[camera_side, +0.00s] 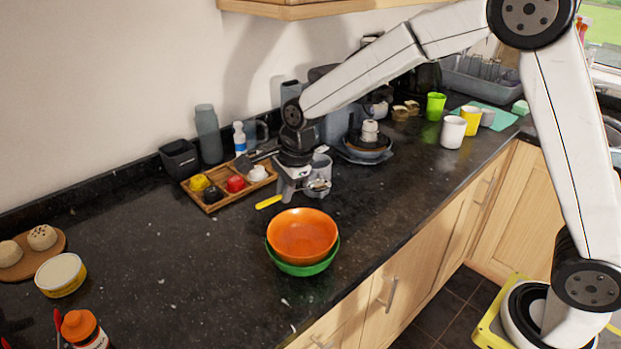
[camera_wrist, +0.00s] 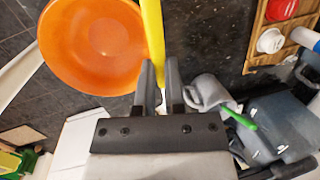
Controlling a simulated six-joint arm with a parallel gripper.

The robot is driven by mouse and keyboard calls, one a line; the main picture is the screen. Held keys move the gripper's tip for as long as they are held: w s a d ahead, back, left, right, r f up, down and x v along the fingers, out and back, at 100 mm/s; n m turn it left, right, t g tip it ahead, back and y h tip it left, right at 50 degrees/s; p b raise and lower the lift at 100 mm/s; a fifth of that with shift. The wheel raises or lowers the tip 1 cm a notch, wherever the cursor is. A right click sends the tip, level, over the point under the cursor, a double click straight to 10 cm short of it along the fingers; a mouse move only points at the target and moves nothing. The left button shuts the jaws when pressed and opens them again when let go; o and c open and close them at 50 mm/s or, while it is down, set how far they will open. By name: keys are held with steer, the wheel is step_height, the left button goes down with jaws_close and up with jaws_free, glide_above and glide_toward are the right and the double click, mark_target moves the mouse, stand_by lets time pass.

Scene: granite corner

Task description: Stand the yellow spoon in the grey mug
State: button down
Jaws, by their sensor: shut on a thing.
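My gripper (camera_wrist: 159,68) is shut on the yellow spoon (camera_wrist: 152,30); in the side view my gripper (camera_side: 287,194) is just behind the bowls. The spoon's yellow end (camera_side: 268,202) sticks out to the left, lying nearly flat and low over the counter; its other end is hidden by the fingers. A grey mug (camera_wrist: 207,91) is close to the right of my fingers in the wrist view. In the side view, what looks like this mug (camera_side: 321,166) is beside my gripper, partly covered by it. I cannot tell whether they touch.
An orange bowl (camera_side: 302,234) sits in a green bowl (camera_side: 304,269) in front of my gripper. A wooden tray (camera_side: 213,204) with small coloured items lies to the left. Bottles and a dark container (camera_side: 179,158) stand along the wall. The counter's left middle is clear.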

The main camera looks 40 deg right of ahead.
steer(key=shift+d+r+m+y, duration=0.1)
steer(key=shift+d+m+y, duration=0.3)
steer(key=shift+d+y, duration=0.25)
steer(key=shift+w+d+r+m+t+y, duration=0.1)
steer(key=shift+d+r+m+t+y, duration=0.25)
steer(key=shift+y, duration=0.5)
steer(key=w+d+r+m+t+y, duration=0.3)
steer(key=w+d+r+t, duration=0.1)
steer(key=d+r, duration=0.3)
steer(key=w+d+r+m+t+y, duration=0.4)
steer(key=d+r+t, duration=0.2)
steer(key=d, duration=0.5)
step_height(320, 180, up, 2)
steer(key=shift+d+r+t+y, duration=0.15)
steer(key=shift+d+t+y, duration=0.15)
steer(key=shift+d+t, duration=0.05)
steer(key=shift+f, duration=0.25)
steer(key=shift+f, duration=6.9)
